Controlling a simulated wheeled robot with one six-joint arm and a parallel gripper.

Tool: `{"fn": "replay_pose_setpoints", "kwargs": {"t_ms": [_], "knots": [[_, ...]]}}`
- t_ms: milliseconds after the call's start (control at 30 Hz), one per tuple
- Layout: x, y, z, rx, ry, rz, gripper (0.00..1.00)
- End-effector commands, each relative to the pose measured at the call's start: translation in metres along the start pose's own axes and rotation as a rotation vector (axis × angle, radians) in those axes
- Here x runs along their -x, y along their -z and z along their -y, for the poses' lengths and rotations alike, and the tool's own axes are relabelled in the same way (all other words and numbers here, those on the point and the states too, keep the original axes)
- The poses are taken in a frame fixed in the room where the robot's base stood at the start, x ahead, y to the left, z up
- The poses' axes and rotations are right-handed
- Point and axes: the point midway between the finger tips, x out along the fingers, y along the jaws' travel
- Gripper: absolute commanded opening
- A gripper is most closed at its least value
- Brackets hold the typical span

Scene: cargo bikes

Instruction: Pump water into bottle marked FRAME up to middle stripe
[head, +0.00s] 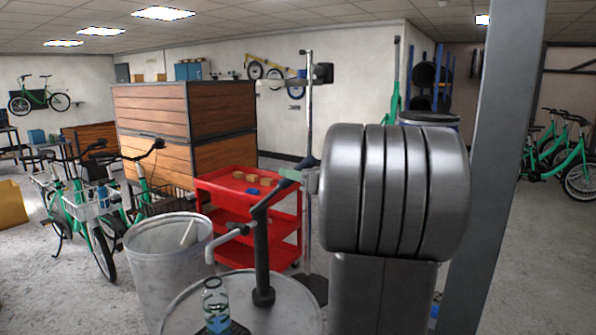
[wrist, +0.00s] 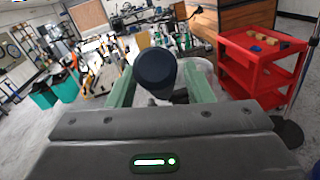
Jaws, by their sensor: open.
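A clear bottle (head: 215,304) stands upright on a dark pad on the drum (head: 285,308), below the spout (head: 226,243) of a dark hand pump (head: 262,250). There is blue on the bottle's lower part; I cannot read its marking, stripes or water level. The pump lever (head: 272,196) slants up to the right, its end close to my gripper (head: 311,180), which is partly hidden behind my arm. In the wrist view my gripper (wrist: 158,76) is open, its green fingers on either side of the dark round lever end (wrist: 155,68). I cannot tell whether they touch it.
A grey bin (head: 165,265) stands left of the drum. A red shelf cart (head: 232,184) is behind the pump, with a metal stand (head: 308,120) beside it. Green bikes (head: 92,215) stand at the left. A grey post (head: 497,150) rises at the right.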

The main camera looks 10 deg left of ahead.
Motion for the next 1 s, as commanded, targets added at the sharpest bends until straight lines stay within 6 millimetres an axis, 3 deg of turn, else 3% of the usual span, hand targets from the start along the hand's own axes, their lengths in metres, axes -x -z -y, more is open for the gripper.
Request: {"fn": "replay_pose_setpoints", "kwargs": {"t_ms": [233, 500, 1000], "knots": [[-0.001, 0.0, 0.0, 0.0, 0.001, 0.0, 0.47], [0.0, 0.0, 0.0, 0.0, 0.001, 0.0, 0.0], [0.006, 0.012, 0.004, -0.004, -0.004, 0.039, 0.0]]}}
